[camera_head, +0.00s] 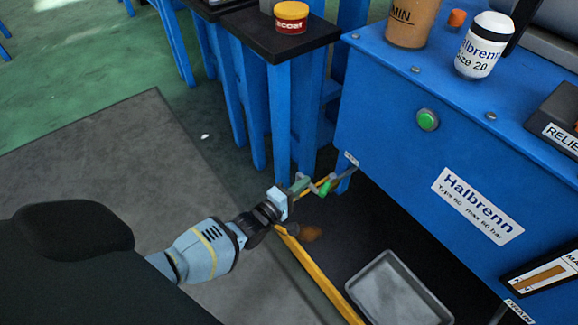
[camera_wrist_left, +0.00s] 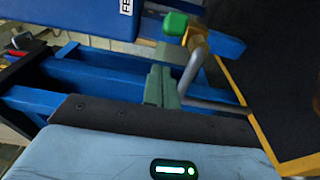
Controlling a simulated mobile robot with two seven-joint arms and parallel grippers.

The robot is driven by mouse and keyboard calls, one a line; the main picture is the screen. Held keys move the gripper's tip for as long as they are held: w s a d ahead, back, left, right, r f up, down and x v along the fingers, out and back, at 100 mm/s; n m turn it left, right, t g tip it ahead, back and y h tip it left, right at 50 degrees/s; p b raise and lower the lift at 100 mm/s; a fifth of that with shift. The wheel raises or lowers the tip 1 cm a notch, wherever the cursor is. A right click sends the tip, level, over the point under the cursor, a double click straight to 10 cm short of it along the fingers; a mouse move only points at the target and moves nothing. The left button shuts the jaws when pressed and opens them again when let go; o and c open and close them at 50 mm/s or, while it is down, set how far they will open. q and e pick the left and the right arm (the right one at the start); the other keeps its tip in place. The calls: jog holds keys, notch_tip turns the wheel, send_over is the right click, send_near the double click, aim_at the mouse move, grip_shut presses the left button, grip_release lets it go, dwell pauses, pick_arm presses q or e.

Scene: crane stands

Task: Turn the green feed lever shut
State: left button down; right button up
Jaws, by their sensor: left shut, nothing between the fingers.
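The green feed lever (camera_head: 323,188) sits low at the near left corner of the blue Halbrenn unit, by a grey pipe. In the left wrist view the green lever (camera_wrist_left: 175,24) shows at the top, on a brass-coloured fitting (camera_wrist_left: 196,42) with a bent grey pipe below it. My left gripper (camera_head: 301,184) is just left of the lever in the head view. Its grey-green fingers (camera_wrist_left: 160,86) are together and empty, beside the pipe. I cannot tell whether they touch the pipe or lever. My right gripper is not in view.
The blue Halbrenn unit (camera_head: 400,120) stands at the right with jars on top. A black-topped blue stand (camera_head: 262,40) holds a red and yellow tin (camera_head: 291,17). A grey tray (camera_head: 398,290) and a yellow floor edge (camera_head: 320,275) lie below. Open floor is at left.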

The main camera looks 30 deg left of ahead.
aim_at(328, 185)
pick_arm(q)
jog(key=shift+d, duration=1.45)
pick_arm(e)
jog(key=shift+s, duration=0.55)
pick_arm(q)
jog(key=shift+s, duration=0.1)
jog(key=shift+r, duration=0.1)
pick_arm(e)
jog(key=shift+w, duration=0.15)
